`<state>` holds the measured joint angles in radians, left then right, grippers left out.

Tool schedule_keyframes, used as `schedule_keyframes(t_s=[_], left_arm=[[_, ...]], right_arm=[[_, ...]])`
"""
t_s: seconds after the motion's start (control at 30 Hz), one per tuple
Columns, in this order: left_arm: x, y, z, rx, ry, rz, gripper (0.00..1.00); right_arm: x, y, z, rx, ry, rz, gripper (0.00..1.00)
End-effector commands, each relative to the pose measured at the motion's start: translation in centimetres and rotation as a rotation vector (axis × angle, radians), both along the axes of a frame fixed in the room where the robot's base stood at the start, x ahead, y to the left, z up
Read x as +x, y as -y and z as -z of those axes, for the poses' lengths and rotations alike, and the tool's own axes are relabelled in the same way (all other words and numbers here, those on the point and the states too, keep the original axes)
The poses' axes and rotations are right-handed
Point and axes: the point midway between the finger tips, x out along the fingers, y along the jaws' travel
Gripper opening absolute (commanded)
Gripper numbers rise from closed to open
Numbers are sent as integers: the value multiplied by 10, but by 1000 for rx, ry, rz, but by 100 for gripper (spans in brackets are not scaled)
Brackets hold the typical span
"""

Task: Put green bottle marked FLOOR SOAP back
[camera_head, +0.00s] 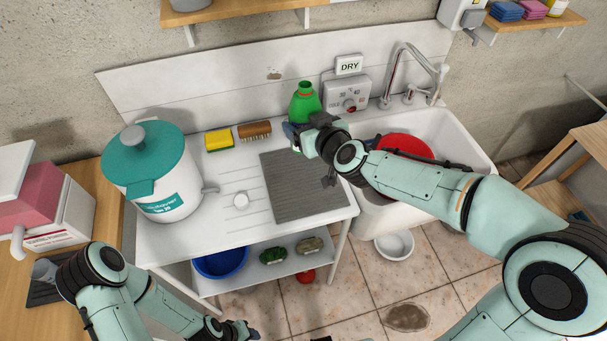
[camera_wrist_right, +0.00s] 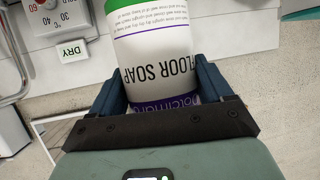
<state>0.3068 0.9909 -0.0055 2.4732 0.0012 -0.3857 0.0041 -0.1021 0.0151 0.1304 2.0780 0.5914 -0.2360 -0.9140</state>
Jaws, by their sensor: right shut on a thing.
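The green bottle (camera_head: 304,103) stands upright at the back of the white counter in the head view, behind the grey ribbed mat. Its white label reading FLOOR SOAP (camera_wrist_right: 155,58) fills the middle of the right wrist view. My right gripper (camera_head: 297,137) is shut on the bottle; its two dark fingers (camera_wrist_right: 165,95) lie on either side of the label. The bottle's base is hidden by the gripper, so I cannot tell whether it touches the counter. My left gripper (camera_head: 232,330) is low at the bottom of the head view, away from the bottle; its fingers are unclear.
A teal-lidded white pot (camera_head: 150,180) stands left on the counter. A yellow sponge (camera_head: 219,139) and brown brush (camera_head: 255,131) lie near the back. The grey mat (camera_head: 300,190) is bare. A sink (camera_head: 455,145) with a red basin (camera_head: 405,146) is at right.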

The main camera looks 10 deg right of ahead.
Motion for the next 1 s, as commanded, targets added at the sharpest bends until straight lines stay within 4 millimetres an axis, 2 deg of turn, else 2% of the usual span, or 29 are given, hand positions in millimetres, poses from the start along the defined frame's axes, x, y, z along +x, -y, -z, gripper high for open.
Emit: schedule_keyframes(t_s=[0.03, 0.2, 0.4, 0.67, 0.9, 1.0], left_arm=[[-18, 0, 24, -1, -21, 0, 42], [-38, 0, 62, 0, -44, 0, 42], [-46, 0, 87, 1, -53, 0, 42], [-48, 0, 95, 0, -55, 0, 42], [-51, 0, 106, 0, -59, 0, 42], [-52, 0, 106, 0, -59, 0, 42]], right_arm=[[-4, 0, 29, 1, -10, 1, 37], [-3, 0, 74, 0, -6, 2, 37], [-2, 1, 117, 0, -6, 3, 37], [-2, 0, 138, -1, -2, 2, 37], [-2, 0, 172, 0, -3, 1, 37], [-2, 0, 175, 1, 0, 2, 37]])
